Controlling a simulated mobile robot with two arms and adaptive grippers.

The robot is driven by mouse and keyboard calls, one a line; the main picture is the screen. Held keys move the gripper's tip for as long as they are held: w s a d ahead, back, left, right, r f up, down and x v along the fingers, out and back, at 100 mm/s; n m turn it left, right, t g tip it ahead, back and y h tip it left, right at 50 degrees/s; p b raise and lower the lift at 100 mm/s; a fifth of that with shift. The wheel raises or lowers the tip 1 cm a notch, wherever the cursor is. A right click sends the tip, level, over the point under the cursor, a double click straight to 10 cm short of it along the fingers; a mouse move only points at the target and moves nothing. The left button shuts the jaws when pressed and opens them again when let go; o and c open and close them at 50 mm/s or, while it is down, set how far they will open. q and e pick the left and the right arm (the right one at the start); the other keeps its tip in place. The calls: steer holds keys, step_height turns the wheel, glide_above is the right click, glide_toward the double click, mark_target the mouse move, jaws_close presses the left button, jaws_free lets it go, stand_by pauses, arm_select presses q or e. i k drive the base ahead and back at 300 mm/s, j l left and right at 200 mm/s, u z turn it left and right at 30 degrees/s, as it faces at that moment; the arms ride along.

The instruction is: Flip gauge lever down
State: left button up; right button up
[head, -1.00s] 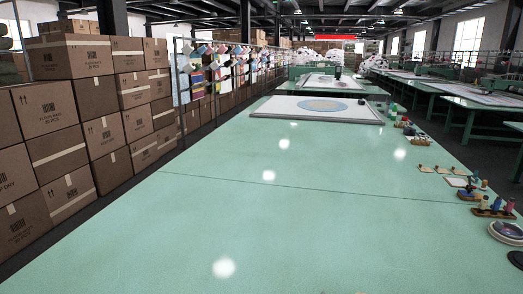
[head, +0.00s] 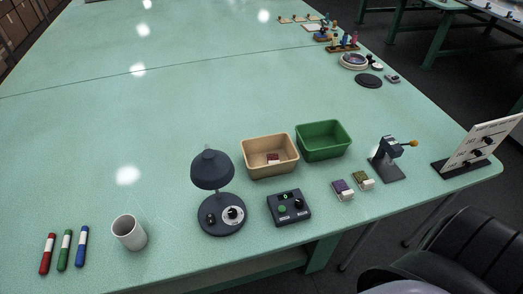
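A small dark gauge stand (head: 386,168) with a blue-grey head is on the green table toward the right. A short lever with a yellow knob (head: 412,143) sticks out from its head to the right, about level or slightly raised. The gauge's face cannot be made out from here. Neither of my grippers is in view, and nothing touches the lever.
Left of the gauge are small blocks (head: 343,190), a green bin (head: 323,141), a tan bin (head: 270,155), a control box (head: 289,207), a lamp (head: 213,170), a cup (head: 129,232) and markers (head: 65,250).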

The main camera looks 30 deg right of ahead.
mark_target(413, 143)
steer(key=z, duration=2.05)
